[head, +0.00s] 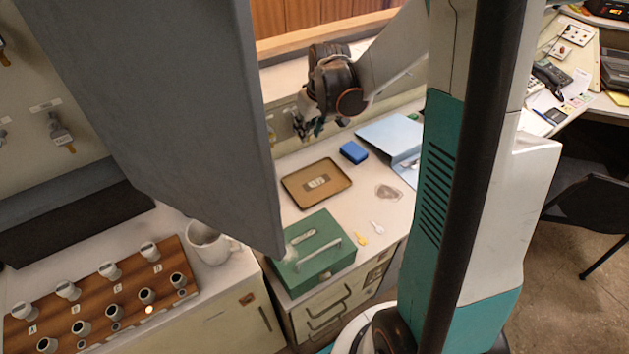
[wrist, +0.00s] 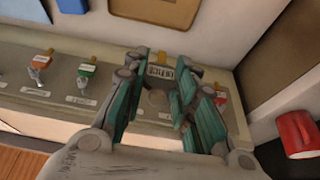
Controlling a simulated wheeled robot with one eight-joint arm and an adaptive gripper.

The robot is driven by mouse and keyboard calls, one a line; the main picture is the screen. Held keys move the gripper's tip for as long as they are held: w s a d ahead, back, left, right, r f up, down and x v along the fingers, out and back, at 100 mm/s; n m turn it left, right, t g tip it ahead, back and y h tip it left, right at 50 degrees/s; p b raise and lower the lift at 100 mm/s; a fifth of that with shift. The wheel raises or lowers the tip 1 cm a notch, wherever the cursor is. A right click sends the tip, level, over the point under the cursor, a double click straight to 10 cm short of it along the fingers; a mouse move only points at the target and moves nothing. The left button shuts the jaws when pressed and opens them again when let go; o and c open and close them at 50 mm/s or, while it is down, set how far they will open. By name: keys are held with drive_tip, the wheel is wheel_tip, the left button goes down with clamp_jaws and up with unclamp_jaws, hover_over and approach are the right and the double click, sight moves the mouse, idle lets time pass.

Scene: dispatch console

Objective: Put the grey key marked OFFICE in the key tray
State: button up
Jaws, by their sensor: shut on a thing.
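My gripper (head: 303,126) is above and behind the key tray (head: 290,187), close to the pale panel at the back of the counter. In the wrist view its teal fingers (wrist: 159,88) are shut on the grey OFFICE key (wrist: 157,97), whose marked tag (wrist: 159,74) shows between the fingertips. Whether the key is still on its hook I cannot tell. The tray is a flat brown tray with a dark rim and a label in its middle. Its edge also shows at the top of the wrist view (wrist: 158,12).
Other tagged keys hang on the panel: orange (wrist: 42,63), green (wrist: 87,71) and red (wrist: 220,97). A blue block (head: 354,152), a blue folder (head: 393,140) and a green cash box (head: 314,252) surround the tray. A large grey panel (head: 180,110) hides part of the left.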

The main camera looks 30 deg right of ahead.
wheel_tip(320, 180, down, 20)
drive_tip(key=b, duration=0.6)
drive_tip(key=shift+r+b, duration=0.25)
drive_tip(key=shift+b, duration=0.05)
drive_tip(key=shift+f, duration=0.1)
drive_tip(key=o, duration=0.6)
drive_tip(key=shift+c, duration=0.2)
drive_tip(key=o, duration=0.4)
drive_tip(key=shift+r, duration=0.2)
drive_tip(key=p+v, duration=0.4)
drive_tip(key=v, duration=0.8)
